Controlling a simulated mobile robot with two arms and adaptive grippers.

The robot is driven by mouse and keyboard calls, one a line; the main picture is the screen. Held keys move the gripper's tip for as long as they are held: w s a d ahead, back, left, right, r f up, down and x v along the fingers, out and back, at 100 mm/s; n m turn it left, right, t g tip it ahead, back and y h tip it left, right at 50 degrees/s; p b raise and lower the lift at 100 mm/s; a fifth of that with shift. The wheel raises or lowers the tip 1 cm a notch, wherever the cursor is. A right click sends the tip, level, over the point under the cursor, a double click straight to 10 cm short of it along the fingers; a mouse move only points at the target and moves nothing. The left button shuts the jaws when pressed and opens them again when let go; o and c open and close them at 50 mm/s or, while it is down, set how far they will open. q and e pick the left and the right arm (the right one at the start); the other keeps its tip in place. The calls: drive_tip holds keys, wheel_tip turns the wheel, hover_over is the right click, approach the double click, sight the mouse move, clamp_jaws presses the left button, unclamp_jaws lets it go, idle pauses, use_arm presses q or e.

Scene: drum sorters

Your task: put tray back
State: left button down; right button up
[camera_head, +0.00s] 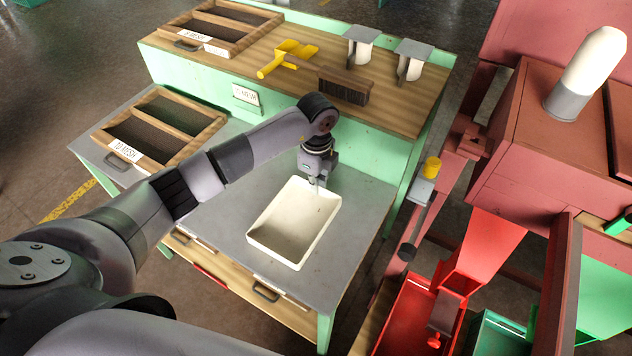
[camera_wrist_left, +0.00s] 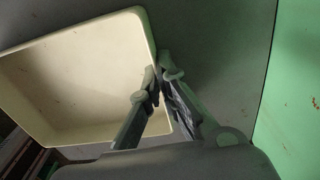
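The tray (camera_head: 262,238) is cream-white, shallow and rectangular, and looks empty. It rests on the grey top of the green workbench (camera_head: 225,233) in the head view. My left gripper (camera_head: 318,186) points down at the tray's far right end. In the left wrist view the tray (camera_wrist_left: 70,85) fills the left side, and my left gripper (camera_wrist_left: 160,88) has one finger inside the tray and one outside, with the rim between them. The fingertips are close together at the rim and appear closed on it. My right gripper is in neither view.
Wooden sieve frames (camera_head: 160,128) sit at the bench's left. A raised wooden shelf (camera_head: 300,75) behind carries a brush (camera_head: 343,86), a yellow scoop (camera_head: 287,57) and two white cups with grey plates. Red machinery (camera_head: 560,110) stands to the right.

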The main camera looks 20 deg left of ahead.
use_arm(q)
drive_tip(key=shift+f, duration=0.15)
drive_tip(key=c, duration=1.8)
unclamp_jaws()
drive_tip(key=shift+r, duration=0.2)
wheel_tip(320, 180, up, 12)
drive_tip(key=b, duration=0.2)
drive_tip(key=shift+f, duration=0.1)
